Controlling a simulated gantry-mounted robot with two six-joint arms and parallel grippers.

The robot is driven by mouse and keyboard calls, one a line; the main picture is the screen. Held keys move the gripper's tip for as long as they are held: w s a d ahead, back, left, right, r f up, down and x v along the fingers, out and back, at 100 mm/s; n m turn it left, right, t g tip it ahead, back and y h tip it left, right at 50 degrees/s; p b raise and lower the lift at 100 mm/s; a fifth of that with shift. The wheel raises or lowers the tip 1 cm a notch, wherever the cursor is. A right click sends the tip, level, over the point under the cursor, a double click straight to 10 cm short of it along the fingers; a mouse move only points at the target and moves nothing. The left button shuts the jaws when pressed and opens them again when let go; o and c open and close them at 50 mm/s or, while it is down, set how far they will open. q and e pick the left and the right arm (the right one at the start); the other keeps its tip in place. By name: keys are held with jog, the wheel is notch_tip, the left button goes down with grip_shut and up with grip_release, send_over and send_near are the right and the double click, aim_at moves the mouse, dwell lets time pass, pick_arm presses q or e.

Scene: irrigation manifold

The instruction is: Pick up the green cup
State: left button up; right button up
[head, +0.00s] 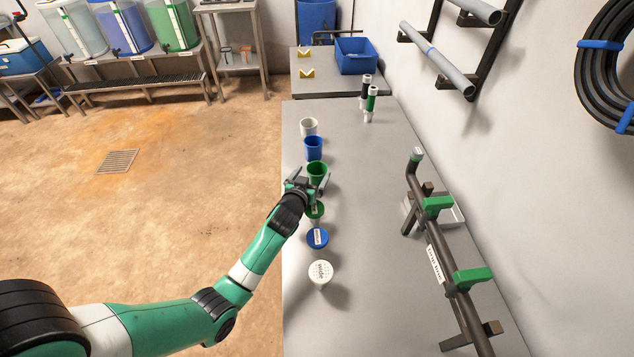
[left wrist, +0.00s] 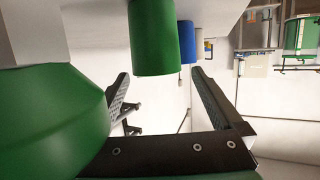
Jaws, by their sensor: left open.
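The open green cup (head: 316,168) stands upright on the grey table, third from the back in a row with a blue cup (head: 313,145) and a white cup (head: 309,126). My left gripper (head: 308,183) is open and empty at the near side of the green cup. In the left wrist view, the green cup (left wrist: 153,40) shows ahead, across the gap between the spread fingers (left wrist: 160,85). The blue cup (left wrist: 187,42) is behind it. I cannot tell whether a finger touches the green cup. My right gripper is not in view.
Nearer are a green item (head: 317,211), partly hidden by my gripper, a blue-topped one (head: 317,238) and a white-topped one (head: 321,271). A pipe manifold (head: 440,250) with green clamps stands right. Two bottles (head: 369,100) and a blue bin (head: 355,57) are farther back. The table's middle is clear.

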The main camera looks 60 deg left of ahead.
aim_at(319, 164)
pick_arm(q)
jog(key=shift+x, duration=1.1)
jog(key=shift+w+a+f+b, duration=0.1)
jog(key=shift+w+f+b, duration=0.1)
jog(key=shift+b, duration=0.25)
jog(key=b+x, duration=0.2)
jog(key=x, duration=0.2)
jog(key=shift+w+b, duration=0.15)
jog(key=shift+b, duration=0.15)
jog(key=shift+w+a, duration=0.1)
jog(key=shift+w, duration=0.1)
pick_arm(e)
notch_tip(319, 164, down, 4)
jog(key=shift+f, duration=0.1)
pick_arm(q)
jog(key=c, duration=1.2)
jog(key=shift+r, duration=0.1)
